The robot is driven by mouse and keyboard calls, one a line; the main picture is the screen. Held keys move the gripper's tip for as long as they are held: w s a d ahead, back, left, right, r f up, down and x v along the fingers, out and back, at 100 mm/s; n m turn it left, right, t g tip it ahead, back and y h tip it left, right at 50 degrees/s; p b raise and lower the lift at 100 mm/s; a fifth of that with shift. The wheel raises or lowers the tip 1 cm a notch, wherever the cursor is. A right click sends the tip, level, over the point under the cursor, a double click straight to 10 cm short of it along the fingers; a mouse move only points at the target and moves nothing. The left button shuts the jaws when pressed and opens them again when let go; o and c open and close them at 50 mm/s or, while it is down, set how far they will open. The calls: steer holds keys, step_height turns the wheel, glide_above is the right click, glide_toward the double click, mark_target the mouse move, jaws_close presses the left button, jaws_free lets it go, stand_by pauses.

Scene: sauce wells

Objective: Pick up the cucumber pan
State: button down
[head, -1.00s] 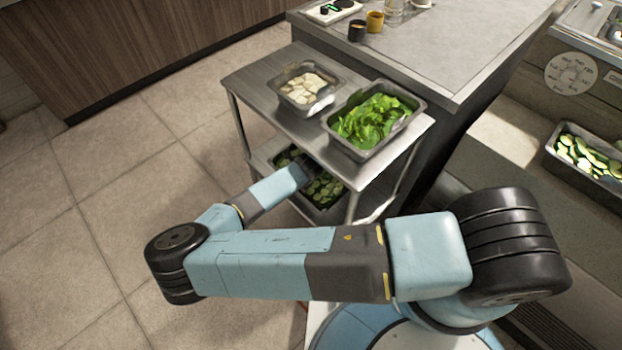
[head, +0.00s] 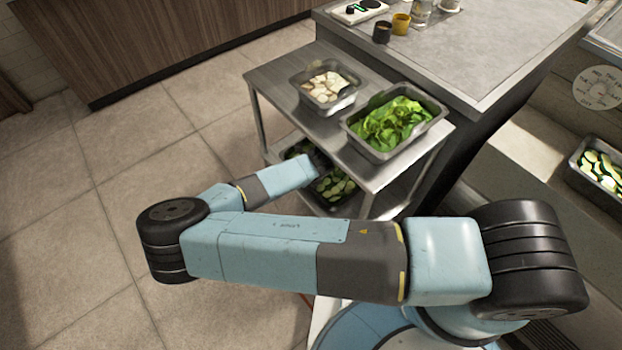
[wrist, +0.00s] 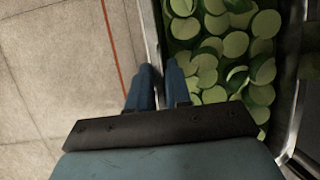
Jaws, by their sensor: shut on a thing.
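The cucumber pan (head: 327,210) is a metal pan of green cucumber slices at the lower shelf of the steel cart, partly hidden by the top shelf and my arm. In the wrist view, the pan (wrist: 292,105) fills the right side, with its near part hidden behind my wrist. My gripper (wrist: 158,76) is shut on the pan's left side wall, one finger outside and one inside over the slices. In the head view, my gripper (head: 318,163) is small and dark at the pan. I cannot tell whether the pan rests on the shelf.
The cart's top shelf (head: 283,84) carries a pan of white pieces (head: 328,86) and a pan of leafy greens (head: 393,127), close above my gripper. A counter (head: 470,50) stands behind. Another pan of green slices (head: 600,172) is at right. The floor at left is clear.

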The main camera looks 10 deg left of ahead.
steer(key=s+a, duration=1)
steer(key=s, duration=0.2)
steer(key=shift+a, duration=0.2)
steer(key=shift+s+d, duration=0.1)
steer(key=shift+s, duration=0.05)
